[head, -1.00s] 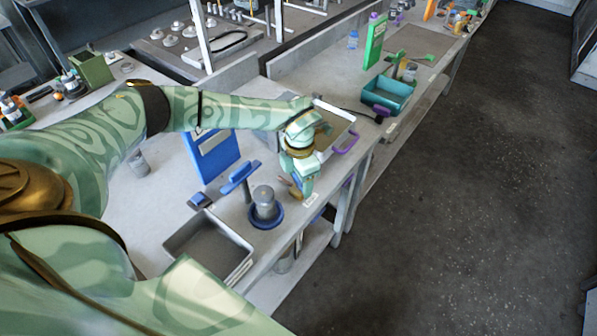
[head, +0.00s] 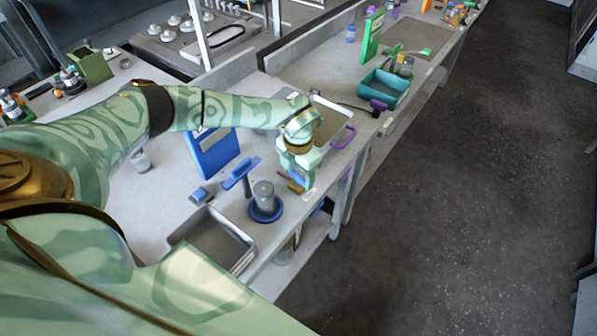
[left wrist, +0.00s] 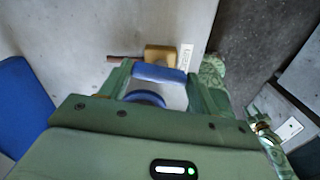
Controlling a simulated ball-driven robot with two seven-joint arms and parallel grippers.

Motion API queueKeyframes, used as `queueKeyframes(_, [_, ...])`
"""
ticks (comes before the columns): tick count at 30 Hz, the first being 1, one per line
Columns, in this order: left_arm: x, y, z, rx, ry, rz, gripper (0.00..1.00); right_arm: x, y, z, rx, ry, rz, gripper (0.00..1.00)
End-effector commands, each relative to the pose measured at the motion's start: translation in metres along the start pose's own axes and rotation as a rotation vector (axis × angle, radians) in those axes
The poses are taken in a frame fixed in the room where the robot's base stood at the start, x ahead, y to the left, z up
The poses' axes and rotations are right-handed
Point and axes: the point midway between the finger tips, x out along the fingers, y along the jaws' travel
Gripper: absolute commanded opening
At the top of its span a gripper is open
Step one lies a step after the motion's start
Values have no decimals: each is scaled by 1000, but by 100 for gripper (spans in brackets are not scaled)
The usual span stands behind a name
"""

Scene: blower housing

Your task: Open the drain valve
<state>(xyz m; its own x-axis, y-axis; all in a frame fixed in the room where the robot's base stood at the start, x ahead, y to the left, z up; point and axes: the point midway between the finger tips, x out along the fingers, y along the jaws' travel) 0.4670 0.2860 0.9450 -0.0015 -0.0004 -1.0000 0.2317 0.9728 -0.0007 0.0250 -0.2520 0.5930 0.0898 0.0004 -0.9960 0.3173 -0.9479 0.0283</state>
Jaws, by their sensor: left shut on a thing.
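The drain valve has a brass body (head: 296,187) at the front edge of the bench in the head view. Its brass body (left wrist: 160,54) also shows in the left wrist view, with a brownish pipe at its left. A blue handle (left wrist: 159,72) lies across the brass body, between the fingers of my left gripper (left wrist: 162,76). In the head view my left gripper (head: 303,178) reaches down at the valve, shut on the blue handle. The gripper hides part of the valve there. My right gripper is not in view.
A jar in a blue dish (head: 265,207) and a blue T-shaped tool (head: 241,174) stand left of the valve. A grey tray (head: 176,243) is nearer. A blue panel (head: 212,152) stands behind. A tray with a purple handle (head: 345,138) lies beyond the gripper.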

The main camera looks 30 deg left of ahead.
Motion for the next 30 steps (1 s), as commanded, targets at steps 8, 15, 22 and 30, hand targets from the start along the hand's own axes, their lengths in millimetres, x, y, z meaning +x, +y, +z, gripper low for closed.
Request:
queueKeyframes(8, [-1, 0, 1, 1, -4, 1, 84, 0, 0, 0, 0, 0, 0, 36])
queueKeyframes(15, [-9, 0, 1, 1, -3, 1, 84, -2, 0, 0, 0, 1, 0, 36])
queueKeyframes(22, [-61, 1, 2, 3, -8, 2, 84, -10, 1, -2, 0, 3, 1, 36])
queueKeyframes(30, [-131, 1, 2, 1, -7, 2, 84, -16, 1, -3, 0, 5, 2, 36])
